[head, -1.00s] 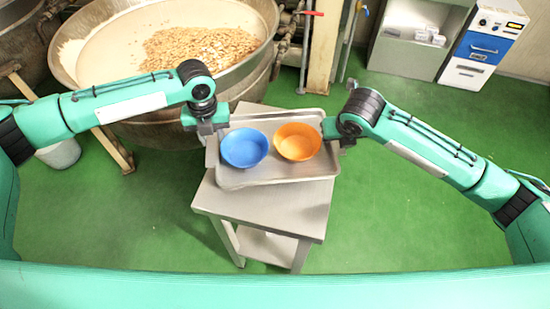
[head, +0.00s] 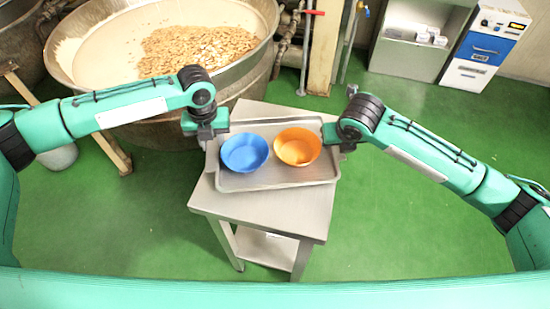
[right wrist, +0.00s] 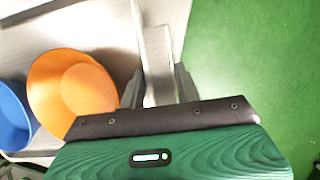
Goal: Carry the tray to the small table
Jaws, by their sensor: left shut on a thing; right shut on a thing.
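A grey metal tray (head: 285,177) holds a blue bowl (head: 244,153) on the left and an orange bowl (head: 297,147) on the right, both upright. It is over the small steel table (head: 265,208), roughly level; I cannot tell whether it touches the top. My left gripper (head: 210,138) is shut on the tray's left side, its fingers mostly hidden. My right gripper (head: 335,140) is shut on the right side. In the right wrist view, its fingers (right wrist: 158,88) are on both sides of the tray's edge piece, with the orange bowl (right wrist: 75,88) beside them.
A large kettle (head: 75,75) with nuts (head: 195,50) stands behind and left of the small table. A grey cabinet (head: 405,55) and a blue-and-white unit (head: 485,48) are at the back right. Green floor (head: 400,225) is clear to the right.

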